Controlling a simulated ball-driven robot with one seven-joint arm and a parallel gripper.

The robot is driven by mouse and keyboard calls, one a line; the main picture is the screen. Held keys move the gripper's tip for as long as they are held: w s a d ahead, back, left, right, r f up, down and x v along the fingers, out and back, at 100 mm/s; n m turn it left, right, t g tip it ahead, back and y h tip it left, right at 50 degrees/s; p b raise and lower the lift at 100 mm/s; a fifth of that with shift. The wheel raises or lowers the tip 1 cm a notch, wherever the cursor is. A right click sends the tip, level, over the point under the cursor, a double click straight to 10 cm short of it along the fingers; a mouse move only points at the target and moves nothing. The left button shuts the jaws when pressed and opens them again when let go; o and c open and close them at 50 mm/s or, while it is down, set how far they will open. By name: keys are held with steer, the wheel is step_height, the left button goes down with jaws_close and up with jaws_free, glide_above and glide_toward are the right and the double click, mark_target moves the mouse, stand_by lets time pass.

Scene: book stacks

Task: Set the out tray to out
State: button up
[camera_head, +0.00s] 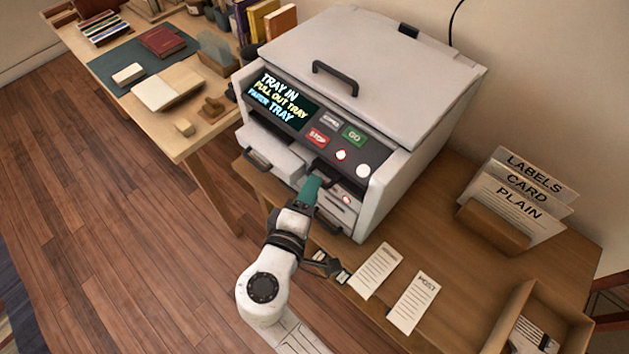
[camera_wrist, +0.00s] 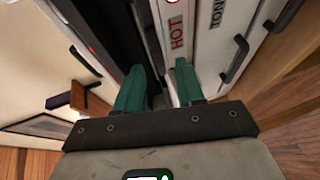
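The white printer (camera_head: 380,70) stands on the wooden table. Its screen (camera_head: 281,102) reads "TRAY IN", "PULL OUT TRAY", "PAPER TRAY". A white drawer (camera_head: 272,150) with a black handle sits low at its front left. A dark recess lies to the right of it, partly hidden by my gripper; I cannot tell which part is the out tray. My gripper (camera_head: 312,188), with teal fingers, is at the front of the printer by this recess. In the wrist view the gripper's fingers (camera_wrist: 158,85) are apart, with a dark gap and a white panel edge beyond them. I see nothing held.
Panels marked HOT (camera_wrist: 176,35) and TONER are close to the right of my fingers. Paper slips (camera_head: 375,270) lie on the table front. A labelled paper holder (camera_head: 497,226) and a wooden box (camera_head: 515,292) stand right. A desk (camera_head: 180,140) with books is left.

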steer(key=shift+x, duration=1.4)
jaws_close()
